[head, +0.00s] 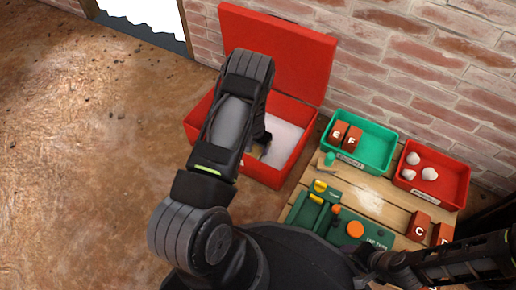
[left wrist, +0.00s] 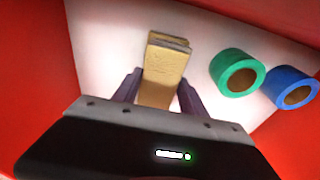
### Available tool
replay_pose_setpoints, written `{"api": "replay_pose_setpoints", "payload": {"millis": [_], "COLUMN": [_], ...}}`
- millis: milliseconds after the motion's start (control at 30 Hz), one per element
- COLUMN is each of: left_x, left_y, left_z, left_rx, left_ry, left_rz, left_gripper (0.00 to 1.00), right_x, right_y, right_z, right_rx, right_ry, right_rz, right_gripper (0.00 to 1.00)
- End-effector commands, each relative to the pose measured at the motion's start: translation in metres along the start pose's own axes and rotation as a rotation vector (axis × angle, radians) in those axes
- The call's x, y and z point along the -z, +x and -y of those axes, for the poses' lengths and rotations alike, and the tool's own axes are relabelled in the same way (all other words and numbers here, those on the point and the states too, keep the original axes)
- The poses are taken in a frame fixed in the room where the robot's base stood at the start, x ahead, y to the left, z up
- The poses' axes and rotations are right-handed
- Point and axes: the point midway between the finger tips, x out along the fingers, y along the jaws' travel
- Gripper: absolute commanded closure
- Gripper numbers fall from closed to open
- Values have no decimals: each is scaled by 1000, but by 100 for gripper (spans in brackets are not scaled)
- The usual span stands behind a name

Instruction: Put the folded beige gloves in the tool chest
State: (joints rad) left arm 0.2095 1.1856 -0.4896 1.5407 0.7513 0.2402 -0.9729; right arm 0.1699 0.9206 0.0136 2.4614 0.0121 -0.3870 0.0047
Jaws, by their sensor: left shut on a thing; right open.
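The red tool chest (head: 262,172) stands open on the ground against the brick wall, its lid raised at the back. My left gripper (head: 262,148) reaches down inside it, mostly hidden by its own wrist. In the left wrist view, my left gripper (left wrist: 157,92) is shut on the folded beige gloves (left wrist: 168,62), one finger on each side. The gloves are over the chest's pale floor (left wrist: 108,45); I cannot tell if they touch it. My right gripper (head: 388,264) is at the lower right, apart from the chest, open and empty.
A green tape roll (left wrist: 238,72) and a blue tape roll (left wrist: 291,88) lie in the chest, right of the gloves. Right of the chest, a wooden pallet (head: 370,203) bears a green bin (head: 375,163), a red bin (head: 452,187), lettered blocks and a green tool tray.

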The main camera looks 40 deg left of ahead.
Motion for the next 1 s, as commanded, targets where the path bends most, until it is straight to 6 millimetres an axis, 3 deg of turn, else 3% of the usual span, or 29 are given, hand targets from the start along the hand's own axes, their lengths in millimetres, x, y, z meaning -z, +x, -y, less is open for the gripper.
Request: {"api": "replay_pose_setpoints", "payload": {"millis": [367, 400, 633, 1000], "left_x": [0, 0, 0, 0], "left_y": [5, 3, 3, -2], "left_z": [0, 0, 0, 0], "left_rx": [0, 0, 0, 0], "left_ry": [-1, -1, -1, 0], "left_rz": [-1, -1, 0, 0], "left_gripper": [93, 48, 29, 29], "right_x": [0, 0, 0, 0], "right_y": [4, 3, 2, -2], "right_z": [-2, -1, -1, 1], "right_rx": [1, 1, 1, 0], "right_ry": [0, 0, 0, 0], "right_rz": [0, 0, 0, 0], "right_gripper": [48, 48, 48, 48]}}
